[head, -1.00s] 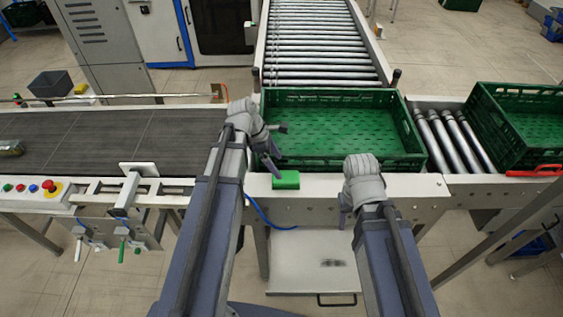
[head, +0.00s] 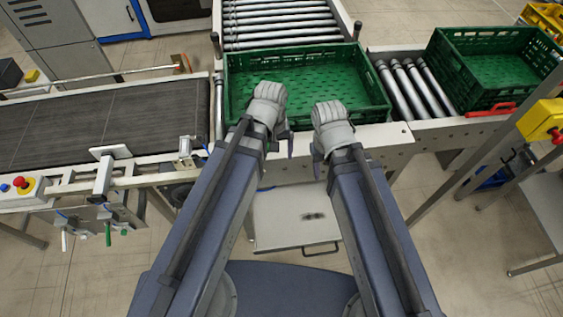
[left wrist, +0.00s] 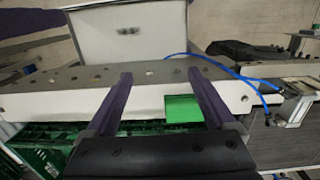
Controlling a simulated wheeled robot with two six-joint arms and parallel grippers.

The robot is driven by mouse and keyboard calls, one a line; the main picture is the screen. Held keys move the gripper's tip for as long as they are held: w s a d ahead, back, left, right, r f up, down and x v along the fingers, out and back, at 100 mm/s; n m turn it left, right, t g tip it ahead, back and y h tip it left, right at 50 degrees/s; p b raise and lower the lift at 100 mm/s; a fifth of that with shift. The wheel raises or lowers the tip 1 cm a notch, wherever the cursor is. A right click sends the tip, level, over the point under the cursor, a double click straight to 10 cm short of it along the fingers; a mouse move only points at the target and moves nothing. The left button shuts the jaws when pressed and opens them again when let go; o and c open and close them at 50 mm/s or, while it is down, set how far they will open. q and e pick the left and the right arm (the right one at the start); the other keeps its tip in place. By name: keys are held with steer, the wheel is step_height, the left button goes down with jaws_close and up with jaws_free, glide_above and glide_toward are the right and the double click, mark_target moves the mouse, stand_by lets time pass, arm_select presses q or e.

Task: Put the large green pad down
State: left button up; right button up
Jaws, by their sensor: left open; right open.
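The green pad (left wrist: 183,110) shows in the left wrist view as a bright green block at the edge of the white conveyor rail (left wrist: 150,103). It lies between the fingers of my left gripper (left wrist: 160,74), nearer the right-hand finger; I cannot tell how close it is in depth. In the head view my left gripper (head: 280,145) is open over the front rail, and the pad is hidden there behind it. My right gripper (head: 317,160) is open and empty, just right of the left one, in front of the rail.
A green crate (head: 365,70) sits on the conveyor just behind both grippers. Another green crate (head: 455,45) stands on the rollers (head: 418,88) at the right. A dark belt (head: 90,120) runs at the left. A yellow control box (head: 541,120) is at the right edge.

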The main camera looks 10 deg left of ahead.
arm_select(q)
steer(key=s+d+m, duration=0.1)
steer(key=m, duration=0.1)
steer(key=s+m+y, duration=0.1)
steer(key=m, duration=0.1)
steer(key=s+d+m, duration=0.1)
steer(key=m, duration=0.2)
steer(key=shift+s+d+y, duration=0.3)
steer(key=shift+s+d, duration=0.05)
step_height(320, 180, down, 7)
steer(key=b, duration=0.7)
steer(key=shift+o, duration=0.3)
